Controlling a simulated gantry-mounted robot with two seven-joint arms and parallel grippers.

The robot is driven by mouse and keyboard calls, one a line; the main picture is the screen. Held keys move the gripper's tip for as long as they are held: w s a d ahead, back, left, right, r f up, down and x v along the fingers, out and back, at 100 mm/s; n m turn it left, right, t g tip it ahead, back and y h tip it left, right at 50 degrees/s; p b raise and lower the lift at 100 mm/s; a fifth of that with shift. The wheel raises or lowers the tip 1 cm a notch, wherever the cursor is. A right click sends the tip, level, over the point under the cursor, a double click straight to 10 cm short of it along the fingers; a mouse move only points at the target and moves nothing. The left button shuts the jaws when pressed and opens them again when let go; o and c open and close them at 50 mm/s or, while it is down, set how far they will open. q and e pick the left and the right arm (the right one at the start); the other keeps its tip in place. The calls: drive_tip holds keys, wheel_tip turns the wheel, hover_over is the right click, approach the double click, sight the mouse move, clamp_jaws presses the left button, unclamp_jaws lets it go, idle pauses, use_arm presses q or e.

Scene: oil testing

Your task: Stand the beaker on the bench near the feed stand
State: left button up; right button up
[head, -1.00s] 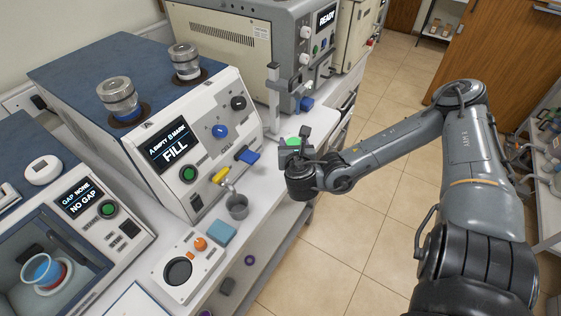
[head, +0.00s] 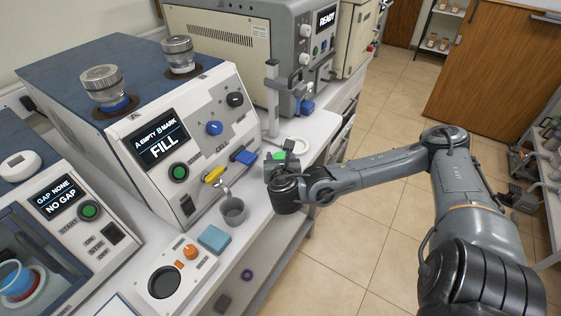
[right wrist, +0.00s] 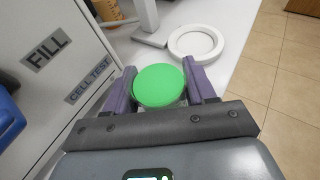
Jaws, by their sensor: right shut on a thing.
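My right gripper (right wrist: 160,90) is shut on a round green thing (right wrist: 160,86), seen from above between its purple fingers. I take it to be the beaker; its sides are hidden. In the head view only a bit of its green top (head: 278,156) shows behind my right gripper (head: 286,152). The gripper is over or close to the bench (head: 262,208), in front of a grey upright stand (head: 271,95), likely the feed stand. I cannot tell whether the beaker touches the bench. My left gripper is not in view.
A white ring (right wrist: 196,44) lies on the bench beyond the green thing. The FILL machine (head: 165,150) stands at the left, with a grey cup (head: 234,211) under its tap. A blue-green block (head: 214,239) lies nearer. The bench's right edge drops to the floor.

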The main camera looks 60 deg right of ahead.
drive_tip(key=shift+f, duration=0.15)
drive_tip(key=o, duration=1.4)
drive_tip(key=shift+c, duration=0.2)
drive_tip(key=shift+r, duration=0.2)
